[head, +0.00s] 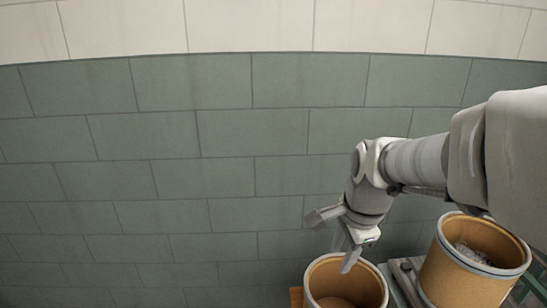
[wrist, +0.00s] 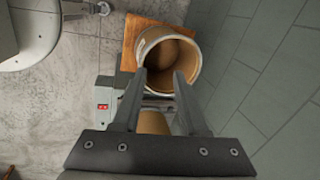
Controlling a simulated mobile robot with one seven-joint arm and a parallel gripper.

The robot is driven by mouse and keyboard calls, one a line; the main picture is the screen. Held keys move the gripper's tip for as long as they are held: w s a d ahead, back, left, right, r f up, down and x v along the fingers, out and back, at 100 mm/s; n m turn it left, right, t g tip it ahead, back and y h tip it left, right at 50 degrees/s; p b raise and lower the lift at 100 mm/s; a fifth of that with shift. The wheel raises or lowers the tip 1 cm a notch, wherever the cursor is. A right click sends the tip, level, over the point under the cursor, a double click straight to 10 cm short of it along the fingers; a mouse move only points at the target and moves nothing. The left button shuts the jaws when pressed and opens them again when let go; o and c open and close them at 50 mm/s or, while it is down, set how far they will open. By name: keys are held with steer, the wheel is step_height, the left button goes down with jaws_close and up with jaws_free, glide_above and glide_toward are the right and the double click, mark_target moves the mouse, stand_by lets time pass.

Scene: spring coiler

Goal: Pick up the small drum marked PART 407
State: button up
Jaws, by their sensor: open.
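Two open-topped tan drums with pale rims show in the head view. The left drum (head: 345,285) is cut off by the bottom edge and looks empty; the right drum (head: 470,262) holds grey coiled pieces. No PART 407 marking is readable on either. My gripper (head: 334,242) is open and empty, above the left drum. In the wrist view, an open drum (wrist: 168,52) stands on a wooden board, beyond my open fingertips (wrist: 160,78). A tan rounded piece (wrist: 153,122) shows between the fingers; I cannot tell what it is.
A grey metal frame (head: 401,282) lies between the drums. A pale box with a red display (wrist: 103,107) is left of the fingers in the wrist view. The wooden board (wrist: 130,40) is under the drum. A green block wall (head: 150,180) stands behind.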

steer(key=w+f+m+b, duration=0.2)
steer(key=f+m+b, duration=0.1)
steer(key=f, duration=0.6)
steer(key=w+d+f+m+g+b, duration=0.1)
steer(key=w+f+m+b, duration=0.2)
steer(key=f, duration=0.7)
steer(key=w+f+m+b, duration=0.2)
steer(key=f+m+b, duration=0.2)
steer(key=f, duration=0.5)
steer(key=shift+w+d+f+m+g+y+b, duration=0.15)
steer(key=shift+d+f+m+g+y+b, duration=0.15)
steer(key=shift+f+m+g, duration=0.1)
step_height(320, 180, down, 5)
steer(key=shift+a+f+b, duration=0.1)
steer(key=shift+a+b, duration=0.05)
steer(key=shift+b, duration=1.05)
jaws_close()
